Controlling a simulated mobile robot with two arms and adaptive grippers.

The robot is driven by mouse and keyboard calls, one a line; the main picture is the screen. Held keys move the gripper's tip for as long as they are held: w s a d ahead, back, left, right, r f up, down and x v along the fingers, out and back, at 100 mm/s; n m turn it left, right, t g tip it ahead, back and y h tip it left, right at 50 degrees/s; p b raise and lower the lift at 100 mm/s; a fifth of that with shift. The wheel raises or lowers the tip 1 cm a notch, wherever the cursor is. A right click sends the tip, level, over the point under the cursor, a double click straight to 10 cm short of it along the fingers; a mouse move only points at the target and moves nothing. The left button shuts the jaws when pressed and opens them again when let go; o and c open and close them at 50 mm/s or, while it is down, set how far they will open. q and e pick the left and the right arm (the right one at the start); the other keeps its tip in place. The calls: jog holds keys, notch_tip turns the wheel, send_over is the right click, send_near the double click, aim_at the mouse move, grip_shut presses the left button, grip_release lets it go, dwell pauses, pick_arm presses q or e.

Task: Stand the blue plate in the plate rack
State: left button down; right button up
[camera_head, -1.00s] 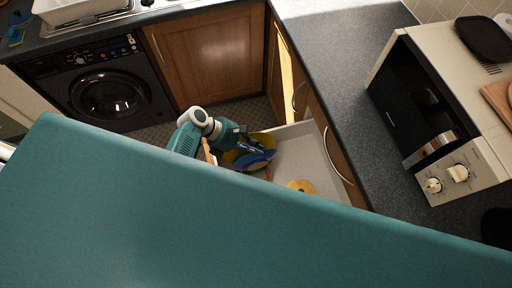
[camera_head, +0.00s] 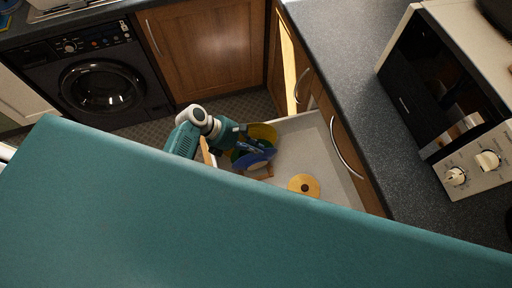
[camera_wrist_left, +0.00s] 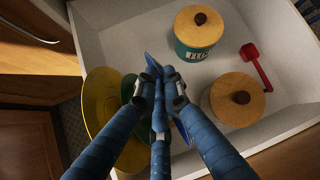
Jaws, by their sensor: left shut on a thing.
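The blue plate (camera_head: 256,159) is in the open drawer (camera_head: 322,150), tilted on edge. My left gripper (camera_head: 243,148) is shut on it; in the left wrist view the fingers (camera_wrist_left: 160,88) close around the plate, whose blue edge (camera_wrist_left: 149,61) shows beyond the fingertips. A yellow plate (camera_head: 264,131) and a green plate (camera_head: 237,155) stand just beside it, to its left in the wrist view. A brown wooden piece (camera_head: 264,173), perhaps part of the plate rack, shows below the blue plate. The rack is mostly hidden, so I cannot tell whether the plate sits in a slot. My right gripper is out of view.
A wooden-lidded canister (camera_head: 304,186) stands in the drawer. The wrist view also shows a teal canister (camera_wrist_left: 197,50) and a red scoop (camera_wrist_left: 256,66). The counter (camera_head: 345,70) with a microwave (camera_head: 440,90) lies right, a washing machine (camera_head: 103,85) at back left.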

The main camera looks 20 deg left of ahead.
pick_arm(q)
jog(key=shift+f+b, duration=2.4)
jog(key=shift+f, duration=0.95)
jog(key=c, duration=1.8)
grip_release()
jog(key=shift+s, duration=0.1)
jog(key=v, duration=1.2)
